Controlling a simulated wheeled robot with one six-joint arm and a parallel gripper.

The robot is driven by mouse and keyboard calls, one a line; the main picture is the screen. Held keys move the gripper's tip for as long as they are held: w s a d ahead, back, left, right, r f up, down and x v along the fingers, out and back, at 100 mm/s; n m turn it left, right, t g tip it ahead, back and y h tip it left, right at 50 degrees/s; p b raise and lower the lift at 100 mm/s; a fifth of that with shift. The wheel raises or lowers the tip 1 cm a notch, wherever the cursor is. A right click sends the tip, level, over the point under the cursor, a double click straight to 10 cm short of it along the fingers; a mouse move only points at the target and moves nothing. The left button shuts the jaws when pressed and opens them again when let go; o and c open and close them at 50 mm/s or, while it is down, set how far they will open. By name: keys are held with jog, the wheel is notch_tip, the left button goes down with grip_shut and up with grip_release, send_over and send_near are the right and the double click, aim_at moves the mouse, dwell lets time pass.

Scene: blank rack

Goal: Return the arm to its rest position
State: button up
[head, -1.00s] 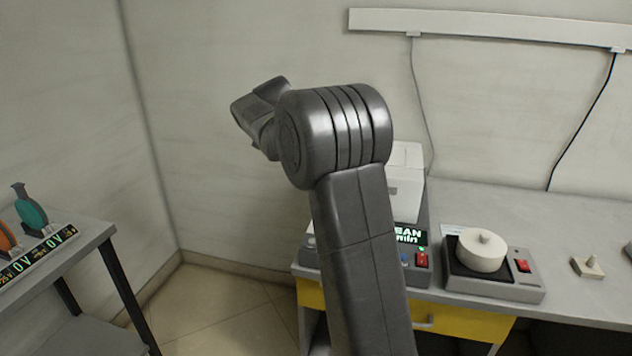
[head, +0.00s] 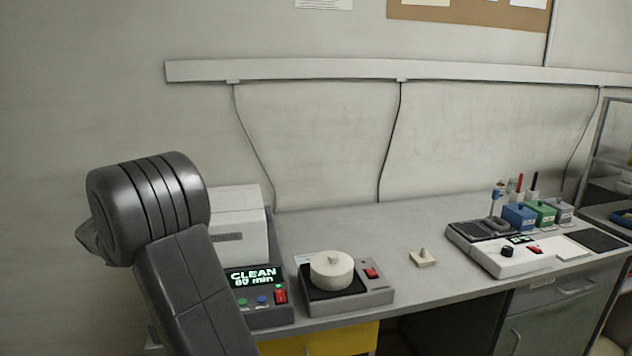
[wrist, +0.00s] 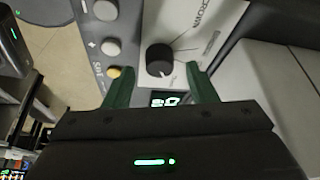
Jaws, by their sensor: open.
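My gripper (wrist: 160,80) shows in the wrist view with its two green fingers apart and nothing visible held between them. A white panel with a black knob (wrist: 160,59) lies beyond the fingertips; I cannot tell whether they touch it. A small lit display (wrist: 165,98) shows between the fingers. In the head view my arm (head: 175,260) rises at the lower left, and its elbow-like joint hides the gripper.
The grey bench (head: 400,215) runs along the wall. On it are a box-like unit reading "CLEAN 60 min" (head: 254,275), a device with a round cream top (head: 332,270), a small cream block (head: 423,257) and a white control unit (head: 515,252). Bare bench lies between them.

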jog(key=shift+x, duration=0.75)
jog(key=shift+r, duration=0.1)
